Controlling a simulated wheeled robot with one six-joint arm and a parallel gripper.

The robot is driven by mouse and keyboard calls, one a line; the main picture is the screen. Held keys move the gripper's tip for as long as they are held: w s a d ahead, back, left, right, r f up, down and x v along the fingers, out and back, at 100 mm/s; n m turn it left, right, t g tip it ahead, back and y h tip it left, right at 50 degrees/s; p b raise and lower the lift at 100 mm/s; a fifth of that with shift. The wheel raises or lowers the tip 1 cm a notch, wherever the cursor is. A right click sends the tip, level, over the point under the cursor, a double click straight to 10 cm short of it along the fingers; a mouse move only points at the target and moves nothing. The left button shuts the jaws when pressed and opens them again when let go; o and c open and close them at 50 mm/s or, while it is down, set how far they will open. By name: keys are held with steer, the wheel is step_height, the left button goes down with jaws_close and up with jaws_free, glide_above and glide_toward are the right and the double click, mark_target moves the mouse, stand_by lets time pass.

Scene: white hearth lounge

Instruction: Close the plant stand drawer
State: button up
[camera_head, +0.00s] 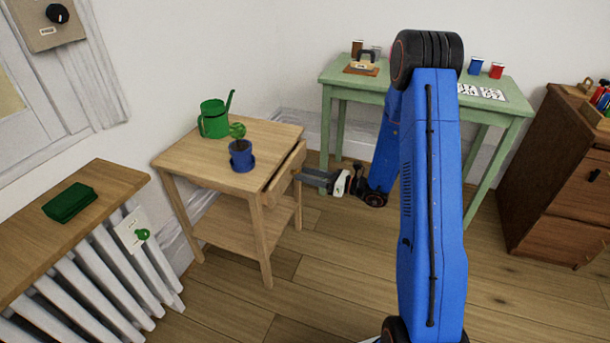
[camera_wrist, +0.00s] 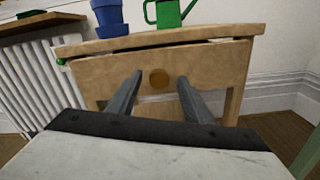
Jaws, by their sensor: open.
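The plant stand (camera_head: 215,155) is a light wooden table with a lower shelf, left of centre in the head view. Its drawer (camera_head: 287,174) sticks out a little on the right side, towards my arm. My gripper (camera_head: 308,178) is beside the drawer front in the head view.
A green watering can (camera_head: 214,119) and a blue plant pot (camera_head: 242,158) stand on the plant stand. A green table (camera_head: 425,95) is behind my arm, and a brown cabinet (camera_head: 560,180) is at the right. A radiator (camera_head: 95,280) is at the left. The front floor is clear.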

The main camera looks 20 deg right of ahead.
mark_target(294, 172)
steer(key=shift+w+a, duration=0.3)
steer(key=shift+a, duration=0.05)
jaws_close()
steer(key=shift+x, duration=1.95)
steer(key=shift+r, duration=0.1)
jaws_free()
steer(key=shift+w+a, duration=0.1)
steer(key=shift+a, duration=0.05)
steer(key=v, duration=1.7)
